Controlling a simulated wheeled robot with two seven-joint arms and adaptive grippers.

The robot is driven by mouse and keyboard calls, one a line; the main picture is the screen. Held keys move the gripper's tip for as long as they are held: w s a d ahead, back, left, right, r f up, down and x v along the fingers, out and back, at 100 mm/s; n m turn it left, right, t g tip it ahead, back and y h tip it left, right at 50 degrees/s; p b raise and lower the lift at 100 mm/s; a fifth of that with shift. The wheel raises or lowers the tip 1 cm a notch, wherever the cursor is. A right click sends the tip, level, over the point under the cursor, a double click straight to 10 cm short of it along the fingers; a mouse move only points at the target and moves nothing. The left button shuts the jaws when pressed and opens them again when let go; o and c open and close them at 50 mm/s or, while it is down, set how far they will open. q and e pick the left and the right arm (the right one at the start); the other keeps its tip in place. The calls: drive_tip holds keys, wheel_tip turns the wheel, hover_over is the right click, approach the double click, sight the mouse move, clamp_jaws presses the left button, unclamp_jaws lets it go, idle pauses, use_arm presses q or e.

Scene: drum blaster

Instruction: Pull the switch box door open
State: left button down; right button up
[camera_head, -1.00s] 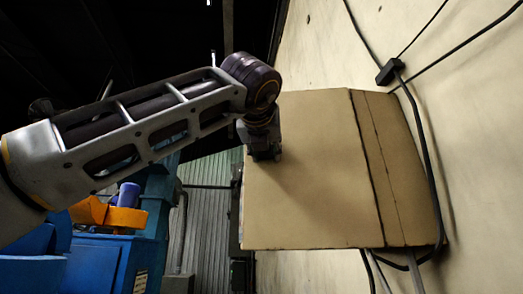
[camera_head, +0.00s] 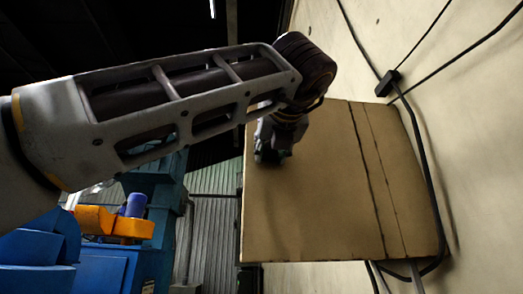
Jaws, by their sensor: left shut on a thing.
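The switch box (camera_head: 413,170) is a tan metal box on the wall at the right, with dark worn edges and seams. Its broad tan door panel (camera_head: 310,215) faces me at the left of the seams. My left arm reaches in from the left, and my left gripper (camera_head: 270,156) is at the panel's upper left part, pointing down. The gripper is shut on the switch box door; the fingertips are dark and small, and the exact spot they hold is hard to see. My right gripper is out of view.
A beige wall (camera_head: 470,120) with black cables (camera_head: 424,150) and a small black clip (camera_head: 388,83) is at the right. Blue machinery (camera_head: 105,268) with an orange part (camera_head: 112,222) stands at the lower left. A corrugated panel (camera_head: 212,230) is behind.

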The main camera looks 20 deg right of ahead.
use_arm(q)
drive_tip(key=s+y, duration=0.1)
drive_tip(key=s, duration=0.1)
drive_tip(key=s+n+y, duration=0.1)
drive_tip(key=shift+s+d+n+p, duration=0.1)
drive_tip(key=shift+s+n+p, duration=0.2)
drive_tip(key=shift+s, duration=0.1)
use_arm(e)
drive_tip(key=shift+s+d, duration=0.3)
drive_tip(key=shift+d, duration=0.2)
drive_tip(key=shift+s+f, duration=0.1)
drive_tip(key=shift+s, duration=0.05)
use_arm(q)
drive_tip(key=c, duration=1.1)
unclamp_jaws()
drive_tip(key=shift+c, duration=0.2)
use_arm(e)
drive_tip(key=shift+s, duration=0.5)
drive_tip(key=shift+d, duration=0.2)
use_arm(q)
drive_tip(key=shift+s, duration=0.1)
